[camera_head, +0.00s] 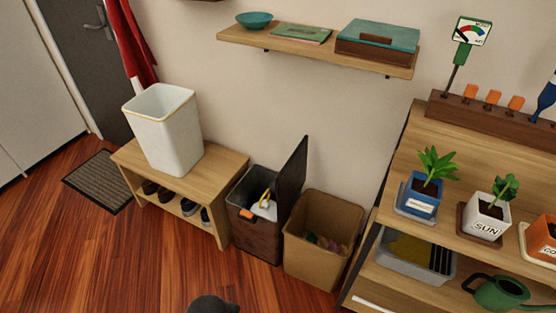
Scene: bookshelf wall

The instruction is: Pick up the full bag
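No bag can be made out for certain. A dark bin (258,240) stands on the floor with its lid (292,180) raised. Inside it is something white (265,209) with a yellow piece on it; it could be a bag or loose waste, I cannot tell. A white bin (166,130) with a yellow line around its rim stands on the wooden bench. A brown bin (318,262) right of the dark bin holds several small coloured things. Neither of my grippers can be made out; only a dark rounded shape, which I cannot identify, shows at the bottom edge.
The bench (222,166) has shoes on its lower shelf. A plant shelf (405,152) with pots, a grey tray (388,266) and a green watering can (499,292) stands at the right. A wall shelf (290,40) hangs above. Wooden floor in front (120,260) is clear.

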